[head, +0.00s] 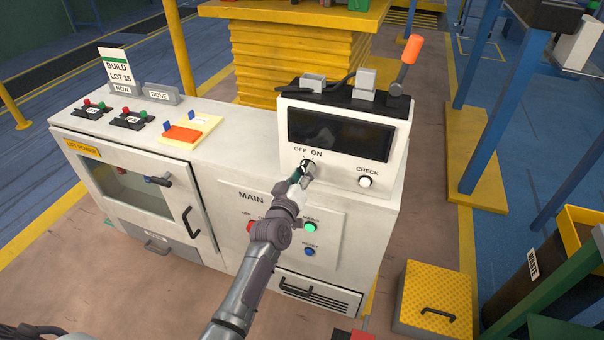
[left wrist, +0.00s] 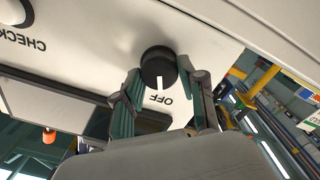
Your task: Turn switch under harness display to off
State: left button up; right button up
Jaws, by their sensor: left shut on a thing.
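The harness display (head: 340,136) is a dark, blank screen in a white housing on top of the white cabinet. Below it is the switch (head: 307,164), a small black knob under the labels OFF and ON. In the left wrist view, upside down, the knob (left wrist: 158,68) has a white mark pointing at the label side, near the edge of the OFF lettering; ON is hidden there. My left gripper (head: 303,172) is shut on the knob, its fingers (left wrist: 160,92) on either side of it. My right gripper is out of view.
A white CHECK button (head: 365,182) is right of the switch. The MAIN panel below has a green button (head: 310,227), a blue button (head: 309,251) and a red button (head: 250,227) close to my left arm. An orange-tipped lever (head: 405,65) stands above the display.

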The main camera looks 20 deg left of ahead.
pick_arm(q)
jog(key=shift+a+r, duration=0.1)
jog(key=o, duration=1.1)
jog(key=shift+o, duration=0.2)
jog(key=shift+s, duration=0.1)
jog(key=s, duration=1.2)
jog(key=shift+a, duration=0.25)
jog(key=shift+w, duration=0.1)
